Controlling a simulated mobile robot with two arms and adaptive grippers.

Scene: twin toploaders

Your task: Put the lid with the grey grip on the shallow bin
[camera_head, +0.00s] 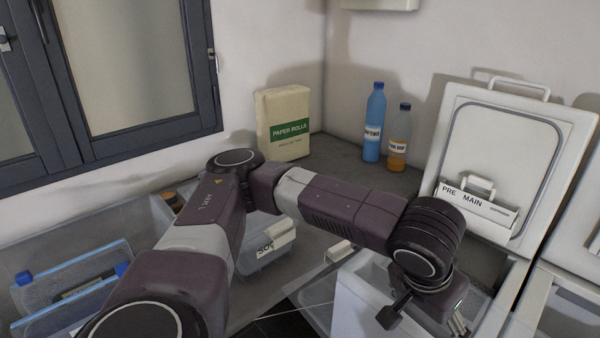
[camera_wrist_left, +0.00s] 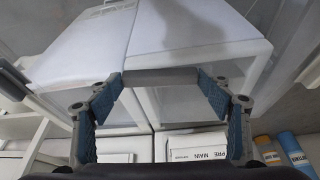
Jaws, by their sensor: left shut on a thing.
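My left gripper (camera_head: 425,316) points down at the lower right of the head view. In the left wrist view its two blue-padded fingers (camera_wrist_left: 160,90) are shut on a grey bar (camera_wrist_left: 160,76), which looks like the grip of the lid. The lid's plate cannot be told clearly from the pale panels behind it. A low clear bin (camera_head: 262,262) with a white label reading "SOC" stands behind my left arm and is partly hidden by it. I cannot tell whether it is the shallow bin. My right gripper is not in view.
A white toploader with its cover raised (camera_head: 505,150) stands at the right, a second beside it. A clear container with blue clips (camera_head: 70,285) is at the lower left. A paper rolls pack (camera_head: 283,122), blue bottle (camera_head: 375,125) and orange bottle (camera_head: 399,138) stand at the back.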

